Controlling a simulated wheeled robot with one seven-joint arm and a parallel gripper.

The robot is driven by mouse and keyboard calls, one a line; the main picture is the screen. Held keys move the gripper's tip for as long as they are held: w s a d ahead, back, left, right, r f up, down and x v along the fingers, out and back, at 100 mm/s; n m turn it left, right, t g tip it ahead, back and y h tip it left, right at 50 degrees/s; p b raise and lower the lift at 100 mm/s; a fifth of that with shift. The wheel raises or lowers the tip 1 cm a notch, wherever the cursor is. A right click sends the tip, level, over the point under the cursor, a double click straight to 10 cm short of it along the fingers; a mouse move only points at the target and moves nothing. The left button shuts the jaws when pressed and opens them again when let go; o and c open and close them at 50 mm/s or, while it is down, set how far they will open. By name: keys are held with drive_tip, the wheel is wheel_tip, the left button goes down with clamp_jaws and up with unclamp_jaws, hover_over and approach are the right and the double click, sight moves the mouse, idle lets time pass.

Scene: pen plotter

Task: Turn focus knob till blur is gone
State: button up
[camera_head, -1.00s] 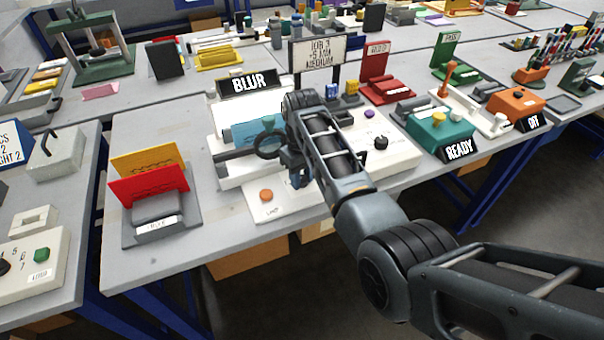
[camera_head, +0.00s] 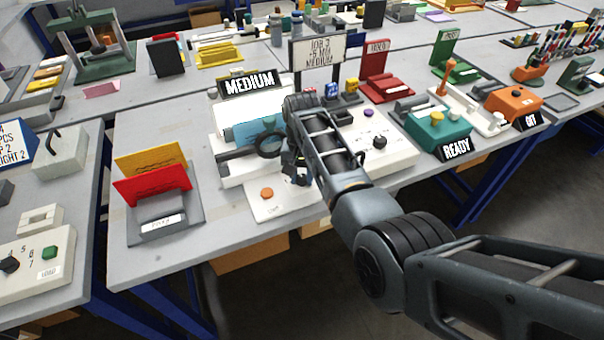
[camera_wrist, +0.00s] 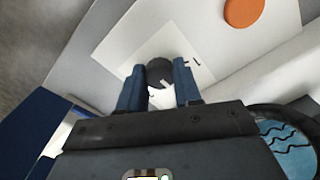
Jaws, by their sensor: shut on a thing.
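The focus knob (camera_wrist: 159,72) is a dark round knob on the white plotter base, between my gripper's two blue fingers in the wrist view. My gripper (camera_wrist: 159,86) points down and is shut on the knob. In the head view my gripper (camera_head: 294,172) is at the front of the white plotter (camera_head: 232,173), and the knob is hidden there. The black display sign (camera_head: 249,84) behind the plotter reads MEDIUM. A black ring (camera_head: 268,145) stands beside a light-blue sheet (camera_head: 240,131). A sign behind (camera_head: 318,53) also carries the word MEDIUM.
An orange button (camera_head: 267,193) sits on the base left of my gripper; it also shows in the wrist view (camera_wrist: 244,12). A red and yellow card holder (camera_head: 152,187) stands to the left. A teal box with a READY sign (camera_head: 457,148) is to the right. Bare table lies in front.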

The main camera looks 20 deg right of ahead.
sight(302, 177)
drive_tip(key=shift+m, duration=0.3)
drive_tip(key=o, duration=1)
drive_tip(key=shift+o, duration=0.2)
drive_tip(key=shift+r, duration=3.95)
